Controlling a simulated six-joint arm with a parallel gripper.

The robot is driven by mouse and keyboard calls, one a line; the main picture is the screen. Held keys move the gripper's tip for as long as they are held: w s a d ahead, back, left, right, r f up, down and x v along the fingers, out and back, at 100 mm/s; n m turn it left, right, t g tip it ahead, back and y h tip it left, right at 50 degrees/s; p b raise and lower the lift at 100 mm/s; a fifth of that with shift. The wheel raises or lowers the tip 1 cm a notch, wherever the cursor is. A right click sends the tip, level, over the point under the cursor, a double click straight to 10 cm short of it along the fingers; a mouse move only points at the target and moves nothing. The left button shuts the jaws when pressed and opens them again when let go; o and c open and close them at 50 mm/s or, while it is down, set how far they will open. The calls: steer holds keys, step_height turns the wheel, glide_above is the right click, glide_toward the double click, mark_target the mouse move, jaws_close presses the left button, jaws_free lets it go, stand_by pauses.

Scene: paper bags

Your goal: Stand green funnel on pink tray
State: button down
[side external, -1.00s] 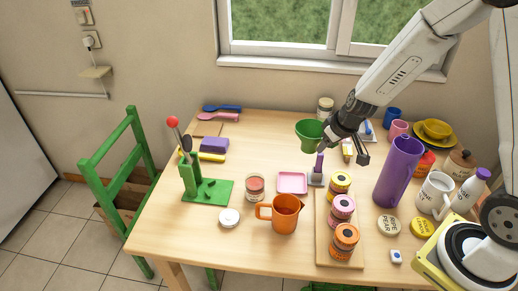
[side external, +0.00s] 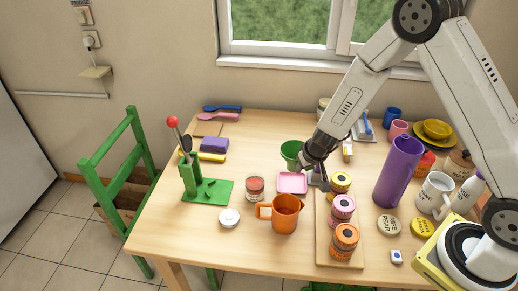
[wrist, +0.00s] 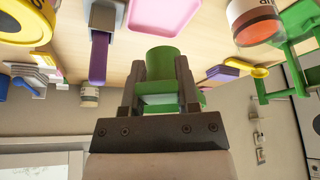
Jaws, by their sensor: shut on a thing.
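The green funnel (side external: 291,150) is held at its side by my gripper (side external: 306,160), with its wide mouth up in the side view. In the wrist view the funnel (wrist: 162,62) sits between the two fingers (wrist: 160,85), which are shut on it. The pink tray (side external: 292,183) lies flat on the table, just below the funnel in the side view. Part of the tray (wrist: 160,14) shows beyond the funnel in the wrist view. The funnel's lower end is hard to make out, and I cannot tell its exact height over the table.
A glass jar (side external: 255,188) stands left of the tray, and an orange jug (side external: 284,214) stands in front. Several stacked-looking jars (side external: 342,208) stand on a board at right. A purple pitcher (side external: 398,172) stands further right.

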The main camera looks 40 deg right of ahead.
steer(key=shift+f, duration=0.2)
steer(key=shift+f, duration=3.6)
steer(key=shift+c, duration=1.3)
jaws_free()
steer(key=shift+r, duration=0.1)
steer(key=v, duration=0.7)
steer(key=shift+r, duration=0.25)
steer(key=shift+s, duration=0.15)
